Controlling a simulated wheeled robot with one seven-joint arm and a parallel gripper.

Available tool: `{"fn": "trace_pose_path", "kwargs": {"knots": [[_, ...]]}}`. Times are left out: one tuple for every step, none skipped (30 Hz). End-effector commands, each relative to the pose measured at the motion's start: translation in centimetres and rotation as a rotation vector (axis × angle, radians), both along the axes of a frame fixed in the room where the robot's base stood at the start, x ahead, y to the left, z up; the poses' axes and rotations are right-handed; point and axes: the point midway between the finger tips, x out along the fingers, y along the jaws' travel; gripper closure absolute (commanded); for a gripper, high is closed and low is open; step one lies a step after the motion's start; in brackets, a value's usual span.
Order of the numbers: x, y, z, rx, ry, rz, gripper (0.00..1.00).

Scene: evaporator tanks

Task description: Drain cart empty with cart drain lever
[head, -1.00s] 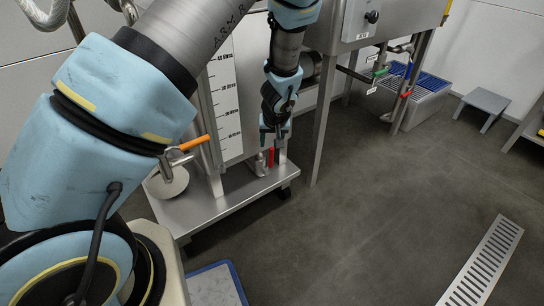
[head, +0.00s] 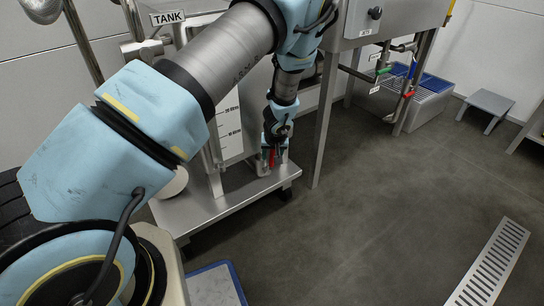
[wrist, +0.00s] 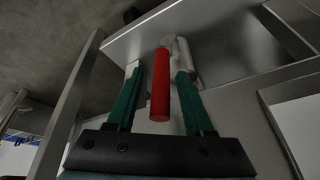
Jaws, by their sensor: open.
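The cart's red drain lever (wrist: 161,85) stands between my gripper's two green fingers in the wrist view, with visible gaps on both sides. Its far end joins a metal valve fitting (wrist: 180,55). My gripper (wrist: 158,74) is open around the lever and not closed on it. In the head view my gripper (head: 272,160) is low over the right part of the cart's steel deck (head: 210,212), and a bit of the red lever (head: 266,154) shows at it. The cart's tank with its litre scale (head: 231,128) is partly hidden behind my arm.
A "TANK" label (head: 168,18) is at the upper left. A steel stand (head: 323,120) with green and red valve levers is right of the cart. A floor drain grate (head: 490,262) lies at the lower right. A grey stool (head: 488,105) stands behind. The middle floor is clear.

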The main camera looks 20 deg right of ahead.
Motion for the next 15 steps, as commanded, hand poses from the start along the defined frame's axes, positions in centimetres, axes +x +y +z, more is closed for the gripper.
{"fn": "trace_pose_path", "kwargs": {"knots": [[0.0,0.0,0.0,0.0,0.0,0.0,0.48],[0.0,0.0,0.01,0.0,0.0,0.0,0.48],[0.0,0.0,0.01,0.0,0.0,0.0,0.48],[-0.01,0.0,0.02,0.0,0.0,0.0,0.48],[-0.02,0.01,0.01,0.0,0.0,0.0,0.48],[-0.02,0.01,0.01,0.0,0.0,0.0,0.52],[-0.01,0.01,0.02,0.0,0.0,0.0,0.56],[-0.01,0.01,0.02,0.0,0.0,0.0,0.59],[-0.02,0.02,0.02,0.0,0.0,0.0,0.64],[-0.02,0.02,0.02,0.0,0.0,0.0,0.67],[-0.02,0.02,0.02,0.0,0.0,0.0,0.7],[-0.02,0.02,0.02,0.0,0.0,0.0,0.75],[-0.02,0.02,0.02,0.0,0.0,0.0,0.78],[-0.02,0.02,0.02,0.0,0.0,0.0,0.82],[-0.02,0.02,0.02,0.0,0.0,0.0,0.86]]}}
